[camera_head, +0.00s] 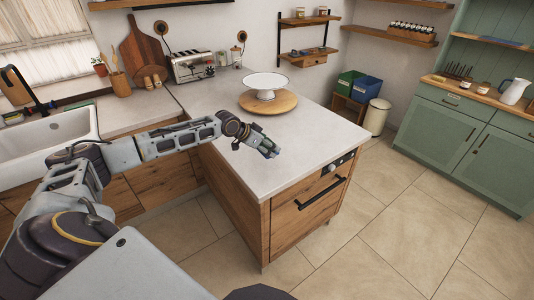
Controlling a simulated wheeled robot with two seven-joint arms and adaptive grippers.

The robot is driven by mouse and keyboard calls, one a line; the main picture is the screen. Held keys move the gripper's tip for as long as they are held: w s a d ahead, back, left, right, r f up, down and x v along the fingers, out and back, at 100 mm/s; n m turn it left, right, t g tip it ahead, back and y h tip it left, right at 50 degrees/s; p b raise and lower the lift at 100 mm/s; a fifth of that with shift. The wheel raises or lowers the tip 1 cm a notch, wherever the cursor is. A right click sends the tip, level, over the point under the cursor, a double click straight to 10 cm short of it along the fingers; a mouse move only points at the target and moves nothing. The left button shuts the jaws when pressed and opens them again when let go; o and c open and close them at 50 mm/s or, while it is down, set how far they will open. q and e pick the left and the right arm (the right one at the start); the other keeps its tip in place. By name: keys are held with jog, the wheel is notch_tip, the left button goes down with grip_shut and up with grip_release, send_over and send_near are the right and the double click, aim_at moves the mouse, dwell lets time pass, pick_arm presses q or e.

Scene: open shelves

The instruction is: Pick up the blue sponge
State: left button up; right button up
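I cannot make out a blue sponge in the head view. My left arm reaches in from the left, and my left gripper (272,152) hangs over the pale countertop (300,150) of the wooden island. The gripper is small and dark here, so I cannot tell whether its fingers are open or shut. No object shows clearly in it. My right gripper is not in view.
A white cake stand (265,84) stands on a round wooden board (268,103) behind the gripper. A toaster (190,66) and a white sink (48,133) lie further left. A blue bin (367,88) and green cabinet (465,140) are right. Countertop front is clear.

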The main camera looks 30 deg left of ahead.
pick_arm(q)
jog(key=shift+r, duration=0.4)
jog(key=shift+c, duration=0.2)
jog(key=shift+c, duration=1)
